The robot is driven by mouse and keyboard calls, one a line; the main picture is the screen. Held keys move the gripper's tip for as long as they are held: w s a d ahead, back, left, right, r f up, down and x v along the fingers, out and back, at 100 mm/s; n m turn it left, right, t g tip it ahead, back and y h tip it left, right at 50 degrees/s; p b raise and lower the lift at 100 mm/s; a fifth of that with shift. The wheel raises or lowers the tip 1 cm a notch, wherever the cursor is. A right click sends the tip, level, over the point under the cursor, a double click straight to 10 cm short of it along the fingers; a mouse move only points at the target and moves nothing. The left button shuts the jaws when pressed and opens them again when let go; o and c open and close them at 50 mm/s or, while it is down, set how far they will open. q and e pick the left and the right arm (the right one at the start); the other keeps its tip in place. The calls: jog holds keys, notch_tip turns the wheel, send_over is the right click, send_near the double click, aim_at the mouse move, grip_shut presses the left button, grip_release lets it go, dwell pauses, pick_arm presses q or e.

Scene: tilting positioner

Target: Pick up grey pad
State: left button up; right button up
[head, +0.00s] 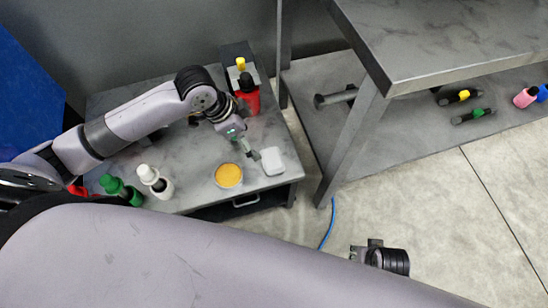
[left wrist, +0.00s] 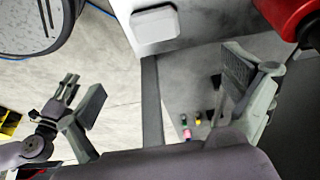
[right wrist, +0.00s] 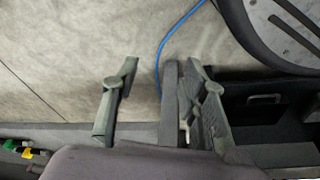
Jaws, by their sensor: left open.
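The grey pad (head: 272,161), a pale rounded block, lies near the front right corner of the low grey table (head: 195,165). It also shows in the left wrist view (left wrist: 155,23), ahead of the fingers. My left gripper (head: 252,155) is open and empty, just left of the pad in the head view. In the left wrist view its fingers (left wrist: 165,95) are wide apart, with the pad not between them. My right gripper (head: 364,252) is low over the floor, away from the pad. In the right wrist view its fingers (right wrist: 157,100) stand apart with nothing held.
An orange round tin (head: 228,175) sits left of the pad. A red bottle (head: 250,98) stands behind, and white (head: 155,181) and green (head: 120,191) bottles stand at left. A taller grey table (head: 440,45) is at right. A blue cable (head: 329,225) lies on the floor.

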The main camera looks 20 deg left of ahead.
pick_arm(q)
jog(key=b, duration=0.3)
send_over(272, 159)
jog(key=a, duration=0.1)
jog(key=f, duration=1)
jog(key=shift+s+f, duration=0.25)
jog(key=shift+f, duration=0.05)
jog(key=shift+f+b, duration=0.25)
jog(key=shift+b, duration=0.05)
jog(key=shift+d+f+b, duration=0.1)
jog(key=shift+f+b, duration=0.3)
jog(key=shift+f, duration=0.5)
jog(key=b+x, duration=0.1)
jog(key=x, duration=0.1)
jog(key=shift+f, duration=0.4)
jog(key=shift+d+f, duration=0.1)
jog(key=shift+f, duration=0.2)
pick_arm(e)
notch_tip(272, 159, up, 14)
jog(key=t, duration=0.1)
jog(key=shift+s+d+r, duration=0.15)
jog(key=shift+s+d, duration=0.15)
pick_arm(q)
jog(key=shift+c, duration=0.5)
jog(key=c, duration=1.2)
jog(key=shift+o, duration=0.2)
jog(key=shift+r, duration=0.15)
